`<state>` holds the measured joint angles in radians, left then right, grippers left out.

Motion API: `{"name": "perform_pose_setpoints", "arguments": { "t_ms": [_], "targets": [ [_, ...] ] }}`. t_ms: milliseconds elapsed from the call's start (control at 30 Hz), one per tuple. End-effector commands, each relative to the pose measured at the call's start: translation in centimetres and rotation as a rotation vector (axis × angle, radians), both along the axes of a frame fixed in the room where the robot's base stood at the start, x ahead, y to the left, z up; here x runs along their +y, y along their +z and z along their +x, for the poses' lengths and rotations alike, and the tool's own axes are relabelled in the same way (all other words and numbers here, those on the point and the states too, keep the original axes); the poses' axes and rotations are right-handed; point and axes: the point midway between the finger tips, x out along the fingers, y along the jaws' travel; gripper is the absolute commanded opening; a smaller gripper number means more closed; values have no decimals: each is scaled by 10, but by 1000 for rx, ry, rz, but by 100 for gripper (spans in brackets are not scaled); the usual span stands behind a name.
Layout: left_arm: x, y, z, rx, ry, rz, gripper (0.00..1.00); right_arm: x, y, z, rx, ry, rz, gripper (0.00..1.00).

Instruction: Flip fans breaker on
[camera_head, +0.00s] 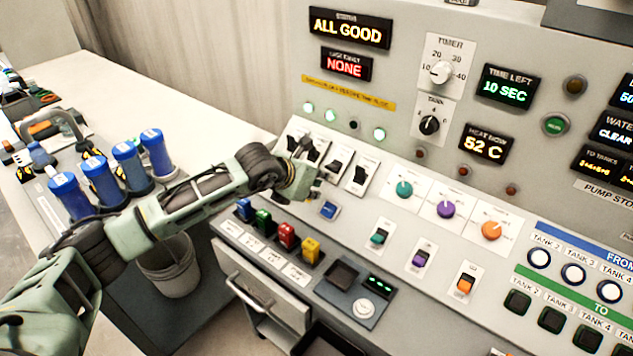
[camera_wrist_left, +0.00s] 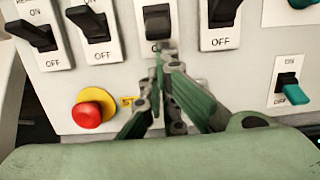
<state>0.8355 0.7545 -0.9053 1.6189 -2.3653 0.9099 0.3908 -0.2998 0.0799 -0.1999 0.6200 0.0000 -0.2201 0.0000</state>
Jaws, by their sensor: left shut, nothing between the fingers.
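A row of black-lever breakers on white plates sits on the sloping console. In the left wrist view they are the first breaker (camera_wrist_left: 35,36), second breaker (camera_wrist_left: 91,24), third breaker (camera_wrist_left: 157,20) and fourth breaker (camera_wrist_left: 222,12). ON and OFF marks show on some plates; I cannot read which one is fans. My left gripper (camera_head: 303,148) is shut and empty at the breaker row. In the wrist view its fingertips (camera_wrist_left: 165,58) are just below the third lever, over the lower part of its plate; contact is unclear. My right gripper is not in view.
Above the breakers, the third lamp (camera_head: 353,123) is dark and the others in its row are lit. A red push button (camera_wrist_left: 89,109) on a yellow base sits below the breakers. Coloured rockers (camera_head: 287,234) and a teal switch (camera_wrist_left: 291,91) are nearby. Blue-capped cylinders (camera_head: 101,178) stand left.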

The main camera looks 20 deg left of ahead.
Motion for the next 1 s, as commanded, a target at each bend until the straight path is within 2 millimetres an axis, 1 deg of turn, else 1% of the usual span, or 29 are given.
{"name": "perform_pose_setpoints", "arguments": {
  "t_ms": [267,400,1000],
  "targets": [
    [0,2,0,8,0,3,0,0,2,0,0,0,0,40],
    [-1,6,0,36,-1,13,0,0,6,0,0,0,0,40],
    [0,13,0,131,-1,47,0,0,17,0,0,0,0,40]
  ]
}}
